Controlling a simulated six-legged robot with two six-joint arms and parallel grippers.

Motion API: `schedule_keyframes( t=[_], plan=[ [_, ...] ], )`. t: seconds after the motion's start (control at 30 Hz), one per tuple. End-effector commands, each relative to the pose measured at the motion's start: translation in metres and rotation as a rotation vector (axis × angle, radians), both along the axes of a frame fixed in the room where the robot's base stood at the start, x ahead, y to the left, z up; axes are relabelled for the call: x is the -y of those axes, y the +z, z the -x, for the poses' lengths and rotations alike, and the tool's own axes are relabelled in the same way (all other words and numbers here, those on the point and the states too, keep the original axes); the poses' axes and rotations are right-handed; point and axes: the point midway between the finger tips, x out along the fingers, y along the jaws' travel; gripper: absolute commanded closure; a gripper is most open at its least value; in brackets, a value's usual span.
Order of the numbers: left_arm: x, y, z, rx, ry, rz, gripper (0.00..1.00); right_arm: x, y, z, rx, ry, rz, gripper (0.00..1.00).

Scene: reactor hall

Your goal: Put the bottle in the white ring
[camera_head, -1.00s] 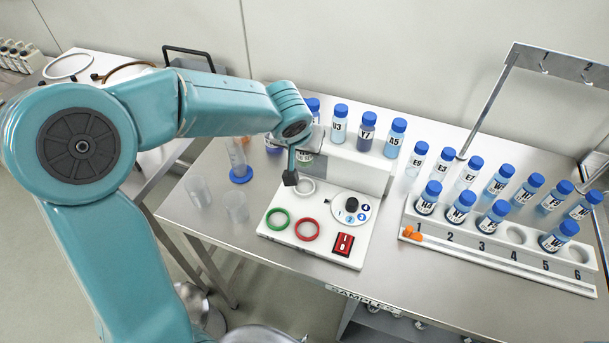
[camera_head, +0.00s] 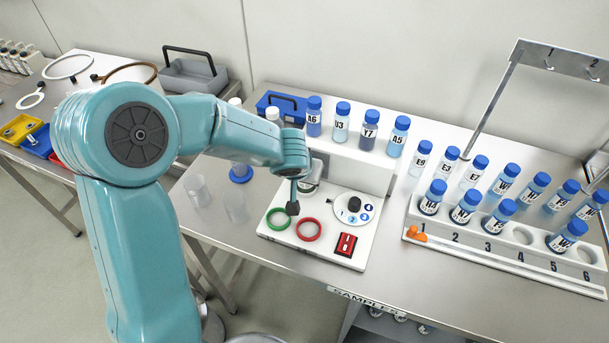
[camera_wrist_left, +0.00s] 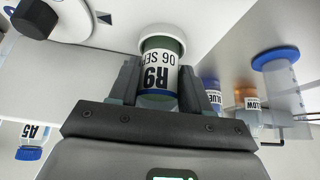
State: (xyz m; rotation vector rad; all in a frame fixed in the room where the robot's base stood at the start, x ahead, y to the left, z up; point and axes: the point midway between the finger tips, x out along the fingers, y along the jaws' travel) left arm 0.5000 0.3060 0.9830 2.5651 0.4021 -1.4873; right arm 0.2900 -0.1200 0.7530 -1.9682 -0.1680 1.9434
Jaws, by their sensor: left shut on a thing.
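My left gripper (camera_wrist_left: 160,74) points down and is shut on the bottle labelled R9 (camera_wrist_left: 158,76), with a finger on each side. The bottle looks upright, its greenish lower end at the white ring (camera_wrist_left: 162,29). I cannot tell whether it rests on the plate inside the ring. In the head view the bottle (camera_head: 310,183) shows partly behind my left wrist, and the white ring is mostly hidden there. The green ring (camera_head: 278,219) and the red ring (camera_head: 309,230) lie empty in front on the white panel (camera_head: 330,258). My right gripper is out of view.
A dial (camera_head: 354,207) and a red switch (camera_head: 346,244) are right of the rings. Blue-capped bottles including Y7 (camera_head: 369,131) stand behind. A numbered rack (camera_head: 500,262) is at right. Clear beakers (camera_head: 236,207) and a blue-based cylinder (camera_head: 240,172) stand left.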

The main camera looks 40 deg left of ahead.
Motion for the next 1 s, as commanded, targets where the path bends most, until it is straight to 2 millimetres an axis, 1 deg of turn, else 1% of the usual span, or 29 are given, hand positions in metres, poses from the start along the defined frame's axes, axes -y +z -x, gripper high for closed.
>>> schedule_keyframes(
  t=[0.03, 0.07, 0.1, 0.13, 0.4, 0.5, 0.53, 0.67, 0.8, 0.9, 1.0],
  plan=[
    [0.0, -0.003, 0.0, 0.001, 0.0, 0.0, 0.84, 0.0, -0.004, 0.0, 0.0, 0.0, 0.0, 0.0],
    [0.0, -0.002, 0.0, 0.001, -0.001, -0.001, 0.49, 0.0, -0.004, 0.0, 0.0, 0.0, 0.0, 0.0],
    [0.0, -0.001, 0.0, 0.001, -0.001, -0.001, 0.36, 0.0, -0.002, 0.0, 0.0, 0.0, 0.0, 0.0],
    [0.0, -0.001, 0.0, 0.001, -0.001, -0.001, 0.26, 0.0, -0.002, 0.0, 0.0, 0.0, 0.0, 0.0],
    [0.0, -0.001, 0.0, 0.0, 0.0, 0.0, 0.26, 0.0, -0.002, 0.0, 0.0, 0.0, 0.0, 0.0],
    [0.0, 0.004, 0.0, 0.0, 0.0, 0.0, 0.26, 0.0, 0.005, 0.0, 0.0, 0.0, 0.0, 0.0],
    [0.0, 0.006, 0.001, 0.002, 0.001, 0.0, 0.26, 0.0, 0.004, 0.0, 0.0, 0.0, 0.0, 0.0],
    [0.005, 0.028, 0.013, 0.006, 0.0, 0.0, 0.26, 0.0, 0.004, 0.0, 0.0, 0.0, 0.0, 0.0],
    [0.01, 0.058, 0.029, 0.007, 0.001, 0.0, 0.26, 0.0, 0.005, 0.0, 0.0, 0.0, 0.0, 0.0],
    [0.013, 0.076, 0.04, 0.006, 0.0, -0.001, 0.26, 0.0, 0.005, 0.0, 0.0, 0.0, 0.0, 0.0],
    [0.016, 0.091, 0.048, 0.004, -0.001, 0.0, 0.26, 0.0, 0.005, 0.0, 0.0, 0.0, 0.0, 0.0]
  ],
)
